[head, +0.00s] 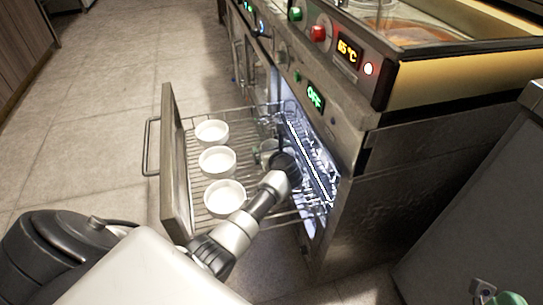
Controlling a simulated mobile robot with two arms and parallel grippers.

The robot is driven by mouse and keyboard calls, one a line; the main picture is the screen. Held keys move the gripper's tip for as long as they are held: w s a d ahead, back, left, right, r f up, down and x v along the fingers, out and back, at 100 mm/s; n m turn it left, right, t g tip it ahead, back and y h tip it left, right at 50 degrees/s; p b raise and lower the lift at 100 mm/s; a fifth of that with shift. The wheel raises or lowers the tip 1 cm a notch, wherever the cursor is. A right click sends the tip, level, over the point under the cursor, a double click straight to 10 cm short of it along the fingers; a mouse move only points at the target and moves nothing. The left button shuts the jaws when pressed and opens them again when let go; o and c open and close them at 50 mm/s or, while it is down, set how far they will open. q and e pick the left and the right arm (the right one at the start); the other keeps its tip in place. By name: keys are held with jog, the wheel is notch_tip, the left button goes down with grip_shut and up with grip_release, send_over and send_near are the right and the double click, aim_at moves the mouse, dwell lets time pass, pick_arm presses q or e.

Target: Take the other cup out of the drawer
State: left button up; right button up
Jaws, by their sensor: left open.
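Three white cups stand upright in a row on the wire rack of the pulled-out drawer (176,165): a far cup (212,131), a middle cup (217,160) and a near cup (224,197). My left gripper (268,155) is over the rack, to the right of the row and near the lit opening of the cabinet. It is open, apart from the three cups. A small pale shape shows at its fingers, too small and covered to make out.
The drawer's front panel and handle (149,148) stand out to the left over the tiled floor. The steel cabinet (390,185) with knobs, displays and a sauce well (425,33) rises on the right. Open floor lies to the left.

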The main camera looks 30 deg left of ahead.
pick_arm(q)
jog(key=c, duration=1)
jog(key=shift+r, duration=0.1)
